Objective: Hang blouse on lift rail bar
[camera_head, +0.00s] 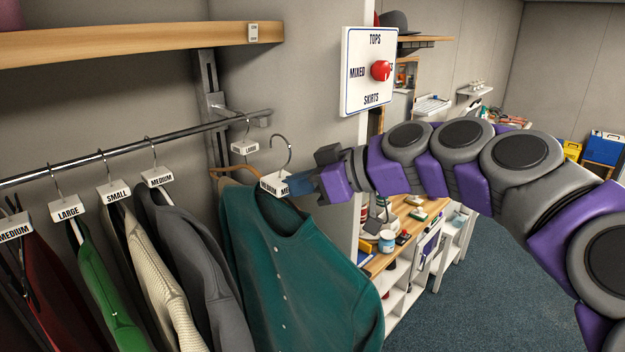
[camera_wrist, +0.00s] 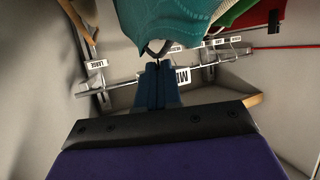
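The teal blouse (camera_head: 292,275) hangs on a hanger with a white MEDIUM size tag (camera_head: 271,184) and a bare metal hook (camera_head: 283,146). My gripper (camera_head: 293,188) comes from the right and is shut on the hanger at the tag. In the wrist view, the blue fingers of my gripper (camera_wrist: 158,70) are close together beside the tag (camera_wrist: 183,77), and the blouse (camera_wrist: 165,18) is at the top. The lift rail bar (camera_head: 85,154) is a metal rail along the left wall. The hook appears apart from it, right of and below its bracketed end.
Several garments hang on the rail at left, including a grey one (camera_head: 205,265) and a green one (camera_head: 108,292). A LARGE tag (camera_head: 245,147) hangs near the rail's end. A wooden shelf (camera_head: 130,40) is above. A sign with a red knob (camera_head: 368,70) stands behind my arm.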

